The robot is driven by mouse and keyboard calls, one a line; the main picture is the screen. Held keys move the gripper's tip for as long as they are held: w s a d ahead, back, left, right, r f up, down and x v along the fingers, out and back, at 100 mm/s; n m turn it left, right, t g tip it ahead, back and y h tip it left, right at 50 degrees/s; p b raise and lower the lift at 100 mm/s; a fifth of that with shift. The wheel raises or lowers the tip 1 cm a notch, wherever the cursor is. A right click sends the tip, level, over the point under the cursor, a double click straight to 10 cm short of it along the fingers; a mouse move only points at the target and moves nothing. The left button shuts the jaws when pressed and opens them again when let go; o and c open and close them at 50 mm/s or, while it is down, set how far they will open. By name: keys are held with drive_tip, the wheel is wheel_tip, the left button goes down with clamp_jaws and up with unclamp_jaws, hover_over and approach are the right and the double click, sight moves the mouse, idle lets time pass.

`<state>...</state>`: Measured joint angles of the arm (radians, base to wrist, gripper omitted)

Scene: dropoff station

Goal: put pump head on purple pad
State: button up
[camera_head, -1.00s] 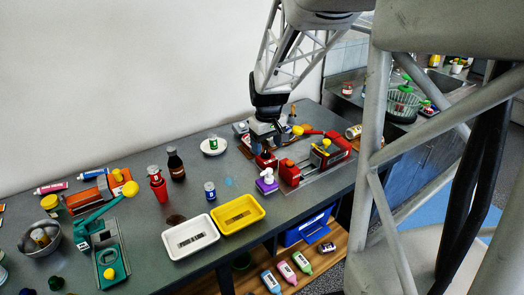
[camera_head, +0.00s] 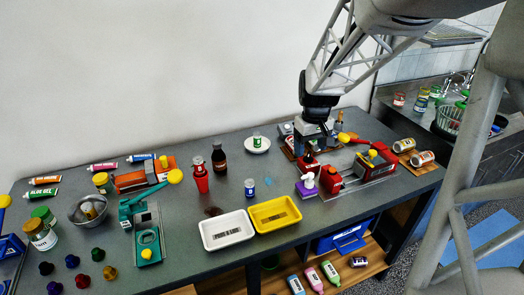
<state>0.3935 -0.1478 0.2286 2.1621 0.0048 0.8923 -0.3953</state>
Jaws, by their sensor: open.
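A small purple block (camera_head: 306,190) stands on the grey table in front of the red press-like machine, with a white piece (camera_head: 308,179) on top. The white piece may be the pump head and the purple block the purple pad, but they are too small to be sure. My gripper (camera_head: 310,149) points down just behind them, above the left end of the red machine. It is open. Its fingertips are small and partly lost against the red parts, and I see nothing held in it.
The red machine (camera_head: 368,168) with yellow knobs lies just right of my gripper. A yellow tray (camera_head: 253,222) and a white tray (camera_head: 207,243) stand left of the purple block. A dark bottle (camera_head: 220,160) and a red bottle (camera_head: 200,180) stand farther left.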

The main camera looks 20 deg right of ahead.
drive_tip(key=s+a+r+t, duration=0.1)
drive_tip(key=s+a+r, duration=0.2)
drive_tip(key=s+a, duration=0.7)
drive_tip(key=s+a+r+t, duration=0.1)
drive_tip(key=s+a+r, duration=0.3)
drive_tip(key=s+a, duration=0.6)
drive_tip(key=shift+s+a+r+t, duration=0.25)
drive_tip(key=shift+s+t, duration=0.05)
drive_tip(key=shift+s, duration=0.2)
